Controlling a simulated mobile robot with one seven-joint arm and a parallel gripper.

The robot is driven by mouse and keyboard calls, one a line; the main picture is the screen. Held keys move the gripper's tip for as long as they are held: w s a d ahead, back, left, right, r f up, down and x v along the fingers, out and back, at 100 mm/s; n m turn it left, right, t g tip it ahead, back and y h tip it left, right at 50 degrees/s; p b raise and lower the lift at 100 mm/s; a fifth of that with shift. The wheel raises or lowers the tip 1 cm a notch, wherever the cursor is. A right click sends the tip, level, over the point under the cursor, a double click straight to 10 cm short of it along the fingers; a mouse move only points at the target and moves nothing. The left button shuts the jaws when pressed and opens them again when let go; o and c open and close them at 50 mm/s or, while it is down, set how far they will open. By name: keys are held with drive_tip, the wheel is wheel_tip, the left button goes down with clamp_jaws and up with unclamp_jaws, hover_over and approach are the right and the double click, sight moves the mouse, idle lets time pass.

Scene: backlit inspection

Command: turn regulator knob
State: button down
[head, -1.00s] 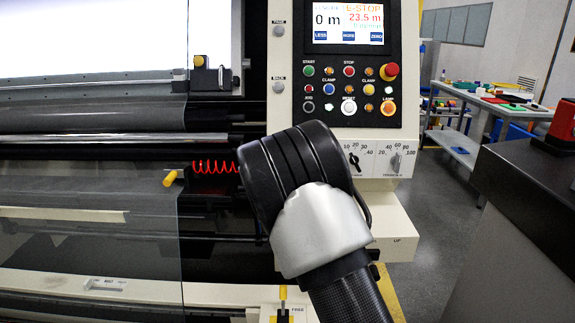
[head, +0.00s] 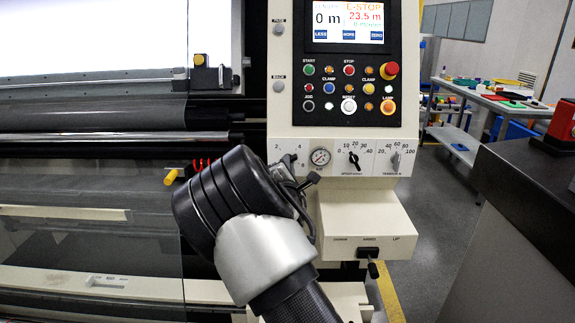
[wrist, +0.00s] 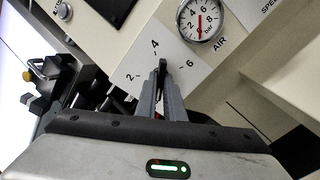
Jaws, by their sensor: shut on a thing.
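The regulator knob (wrist: 162,68) sits on the white panel under the scale marked 2, 4 and 6, left of the AIR gauge. In the wrist view only its dark narrow tip shows, pointing near the 4. My gripper (wrist: 161,88) is shut on it, with one grey finger on each side. In the head view my gripper (head: 291,163) is at the panel's left end, left of the gauge. My forearm and wrist hide most of the gripper there, and the knob is hard to tell from the fingers.
The AIR gauge (head: 320,156) is just right of the gripper. Farther right are the speed knob (head: 354,158) and tension knob (head: 395,160). The button panel (head: 348,87) is above, and a box with a lever (head: 373,268) juts out below. Rollers (head: 100,141) lie left.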

drive_tip(key=shift+d, duration=0.15)
drive_tip(key=c, duration=1.9)
unclamp_jaws()
drive_tip(key=shift+o, duration=0.2)
drive_tip(key=s+p, duration=0.2)
drive_tip(key=s, duration=1.5)
drive_tip(key=shift+s, duration=0.2)
